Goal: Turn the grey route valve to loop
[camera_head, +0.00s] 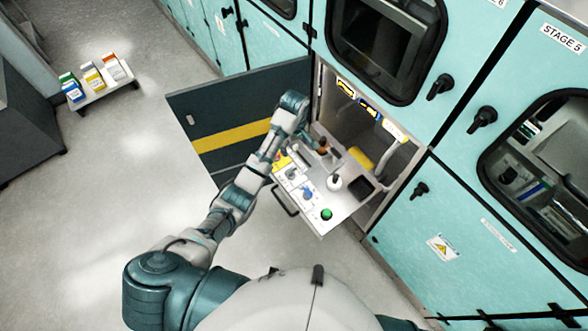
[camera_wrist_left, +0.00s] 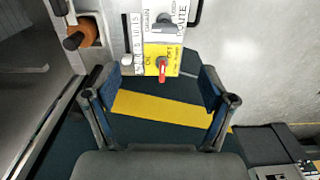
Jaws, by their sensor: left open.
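The grey route valve (camera_wrist_left: 164,24) sits on a white plate marked ROUTE at the top of the left wrist view, with labels beside it. I cannot tell surely which label its handle points to. Below it is a red switch (camera_wrist_left: 162,68) on a yellow plate. In the head view, both are on the pulled-out panel (camera_head: 318,226), near its left end, small and partly behind my arm. My left gripper (camera_wrist_left: 162,108) is open and empty, its fingers spread below the red switch in the picture. In the head view its fingers (camera_head: 305,132) are hard to make out. My right gripper is not in view.
The panel also bears a blue knob (camera_head: 307,192), a green button (camera_head: 327,214), a white bottle-like part (camera_head: 334,183), a black square well (camera_head: 361,187) and an orange-brown handle (camera_wrist_left: 82,34). An open dark door with a yellow stripe (camera_head: 225,138) stands left. A low trolley (camera_head: 108,92) holds boxes.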

